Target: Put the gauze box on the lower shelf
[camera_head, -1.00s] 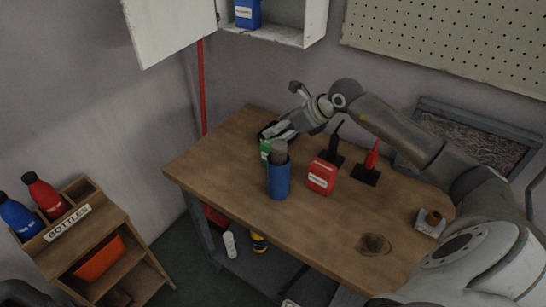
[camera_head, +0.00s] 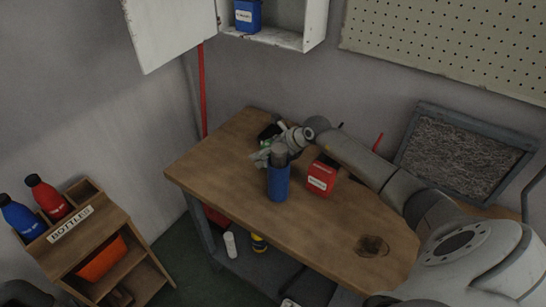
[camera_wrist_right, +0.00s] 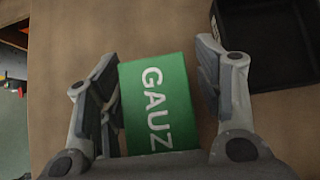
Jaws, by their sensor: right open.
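The green gauze box (camera_wrist_right: 155,103), marked "GAUZ" in white, stands between the two fingers of my right gripper (camera_wrist_right: 155,60) in the right wrist view. The fingers are open, one on each side, with the left one very near or touching the box. In the head view my right gripper (camera_head: 262,157) is low over the workbench, behind the blue bottle, and hides most of the box. A grey lower shelf (camera_head: 262,268) shows under the workbench.
On the workbench (camera_head: 215,165) the blue bottle (camera_head: 278,183) and a red box (camera_head: 321,178) stand close to my right gripper. A black tray (camera_wrist_right: 265,45) lies beside it. A white bottle (camera_head: 230,245) and a yellow-black item (camera_head: 259,243) are on the lower shelf.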

